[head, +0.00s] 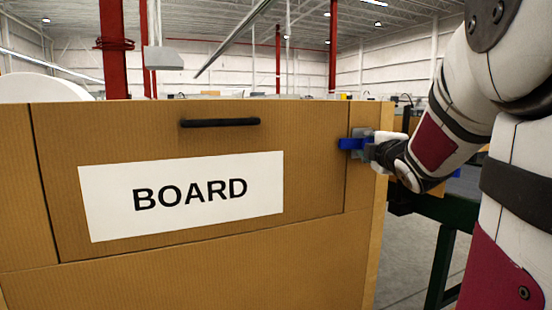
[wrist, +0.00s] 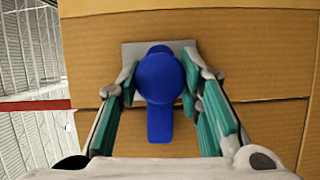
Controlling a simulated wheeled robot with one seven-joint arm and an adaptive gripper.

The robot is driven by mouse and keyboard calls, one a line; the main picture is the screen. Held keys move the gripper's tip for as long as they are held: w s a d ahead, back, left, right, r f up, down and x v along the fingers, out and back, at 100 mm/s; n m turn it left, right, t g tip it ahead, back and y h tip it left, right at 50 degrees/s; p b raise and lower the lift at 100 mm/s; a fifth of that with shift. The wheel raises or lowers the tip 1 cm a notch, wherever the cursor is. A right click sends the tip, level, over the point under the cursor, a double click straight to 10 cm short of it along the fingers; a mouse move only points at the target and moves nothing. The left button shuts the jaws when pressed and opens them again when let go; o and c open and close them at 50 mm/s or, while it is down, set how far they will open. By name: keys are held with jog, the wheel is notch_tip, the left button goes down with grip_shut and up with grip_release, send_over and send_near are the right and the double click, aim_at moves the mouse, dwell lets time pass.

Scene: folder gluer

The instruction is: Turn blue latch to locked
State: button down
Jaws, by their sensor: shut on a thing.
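The blue latch (head: 352,143) sits on a grey plate at the right edge of the cardboard-brown panel, near its upper corner. In the head view its blue handle points left, across the seam. In the wrist view the latch (wrist: 160,82) has a round head and a tab pointing down in the picture, over the grey plate (wrist: 132,52). My gripper (head: 374,148) is at the latch in the head view. In the wrist view my gripper's fingers (wrist: 160,85) stand on both sides of the round head, shut on it. The fingertip contact is partly hidden.
The panel has a black handle (head: 220,122) and a white BOARD sign (head: 182,195). A dark green frame (head: 440,215) stands at the right, below my arm. Red posts (head: 112,50) rise behind the panel. Open floor shows at the lower right.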

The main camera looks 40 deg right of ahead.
jog(key=shift+f+n+b, duration=0.1)
jog(key=shift+n+b, duration=0.3)
jog(key=shift+b, duration=0.45)
jog(key=c, duration=1.1)
grip_release()
jog(key=v, duration=1.2)
jog(key=shift+f, duration=0.1)
